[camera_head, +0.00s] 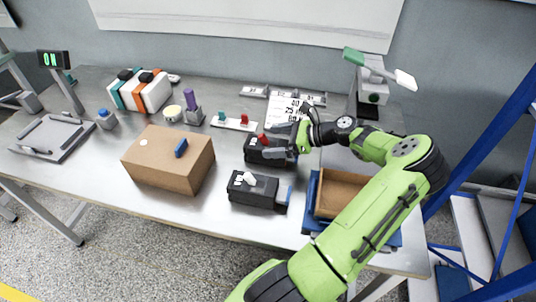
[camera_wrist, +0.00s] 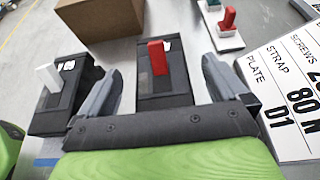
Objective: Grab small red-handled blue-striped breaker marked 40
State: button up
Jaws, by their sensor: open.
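A black breaker with an upright red handle (camera_wrist: 158,57) lies between my gripper's fingers in the wrist view. A second black breaker with a white handle (camera_head: 245,191) and a blue end lies nearer the table's front, left in the wrist view (camera_wrist: 52,112).
A white strip (camera_head: 229,123) with teal and red levers stands behind the breakers. A printed sheet (camera_head: 283,108) is near my gripper. A cardboard box (camera_head: 165,166) is to the left. A wooden-lined blue tray (camera_head: 313,200) lies to the right, under my arm.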

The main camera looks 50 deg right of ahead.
aim_at(268, 141)
jog(key=x, duration=0.3)
jog(key=shift+f+b, duration=0.1)
jog(key=shift+b, duration=0.25)
jog(key=shift+c, duration=0.3)
jog(key=c, duration=1.4)
